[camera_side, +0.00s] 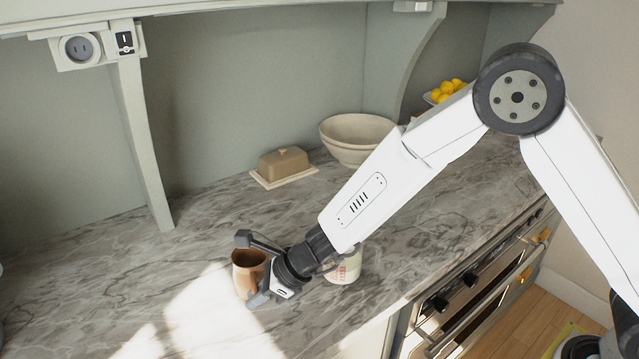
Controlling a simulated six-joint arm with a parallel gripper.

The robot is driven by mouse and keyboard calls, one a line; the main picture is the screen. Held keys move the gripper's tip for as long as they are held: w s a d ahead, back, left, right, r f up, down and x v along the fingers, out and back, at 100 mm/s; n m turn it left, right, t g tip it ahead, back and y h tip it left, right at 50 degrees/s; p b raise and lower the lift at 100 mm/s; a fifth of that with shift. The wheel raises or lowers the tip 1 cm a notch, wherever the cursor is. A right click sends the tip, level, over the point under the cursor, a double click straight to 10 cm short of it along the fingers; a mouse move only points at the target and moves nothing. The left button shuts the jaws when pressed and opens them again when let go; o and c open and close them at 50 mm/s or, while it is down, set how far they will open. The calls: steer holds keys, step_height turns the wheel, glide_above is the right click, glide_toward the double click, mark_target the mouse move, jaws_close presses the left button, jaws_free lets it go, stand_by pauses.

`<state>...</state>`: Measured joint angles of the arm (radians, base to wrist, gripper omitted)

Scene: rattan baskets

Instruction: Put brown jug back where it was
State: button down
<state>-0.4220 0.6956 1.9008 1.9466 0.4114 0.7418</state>
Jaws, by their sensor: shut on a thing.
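The brown jug (246,274) stands upright at the front left of the grey marble counter, in or beside a patch of sunlight. My gripper (251,268) reaches it from the right, with one finger behind the jug and one in front. The fingers are shut on the jug. Part of the jug's right side is hidden by the gripper. I cannot tell whether its base touches the counter.
A cream container with red marking (345,266) stands just right of my gripper, partly hidden by it. A butter dish (284,166) and a cream bowl (354,137) stand at the back. Yellow fruit (446,90) lies behind my arm.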

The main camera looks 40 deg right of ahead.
steer(key=c, duration=0.7)
jaws_free()
steer(key=shift+o, duration=0.2)
steer(key=shift+r, duration=0.2)
steer(key=shift+v, duration=0.95)
steer(key=v, duration=1)
steer(key=shift+d+f, duration=0.1)
